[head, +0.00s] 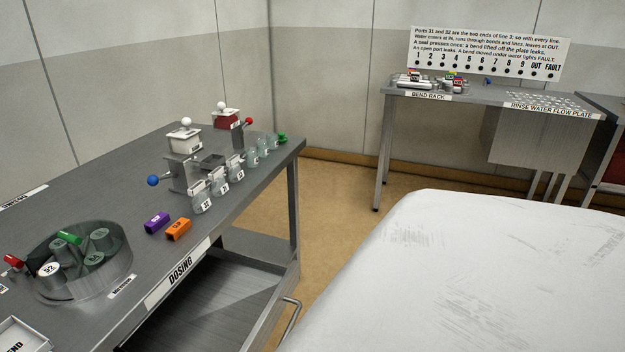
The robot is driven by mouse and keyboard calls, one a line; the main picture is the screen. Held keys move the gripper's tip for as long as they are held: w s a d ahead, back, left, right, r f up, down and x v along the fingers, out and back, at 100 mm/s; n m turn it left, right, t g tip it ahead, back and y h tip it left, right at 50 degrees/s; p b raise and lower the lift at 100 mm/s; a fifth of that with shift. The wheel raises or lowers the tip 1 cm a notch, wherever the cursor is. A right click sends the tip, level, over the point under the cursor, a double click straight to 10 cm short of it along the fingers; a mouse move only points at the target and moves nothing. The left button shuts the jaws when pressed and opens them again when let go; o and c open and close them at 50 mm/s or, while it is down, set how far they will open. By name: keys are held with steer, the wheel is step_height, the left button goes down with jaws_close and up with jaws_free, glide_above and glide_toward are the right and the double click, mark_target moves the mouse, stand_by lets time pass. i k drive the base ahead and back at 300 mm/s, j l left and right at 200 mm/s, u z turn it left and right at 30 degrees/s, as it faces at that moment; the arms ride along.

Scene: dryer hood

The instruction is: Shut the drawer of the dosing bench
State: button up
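The dosing bench (255,170) is a grey metal table on the left in the head view, with a "DOSING" label on its front edge. Below that edge, its grey drawer (225,308) stands open toward the right, and I see down into its dark interior, which looks empty in the part that shows. A bar handle (291,322) is on the drawer's outer front. The drawer's near end is cut off by the picture's bottom edge, so how far it is out is hard to tell. My gripper is not in view.
On the bench stand labelled jars (202,197), dispensers with ball-ended levers (185,141), purple (157,222) and orange (179,229) blocks, and a round clear tub (122,262). Tan floor (340,210) shows between the bench and the rinse-water table (470,97) at the back right.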

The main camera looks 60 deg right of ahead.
mark_target(228, 299)
steer(key=z, duration=1.2)
steer(key=k+l+z, duration=0.1)
steer(key=k+l, duration=0.1)
steer(key=l, duration=0.25)
steer(key=z, duration=0.05)
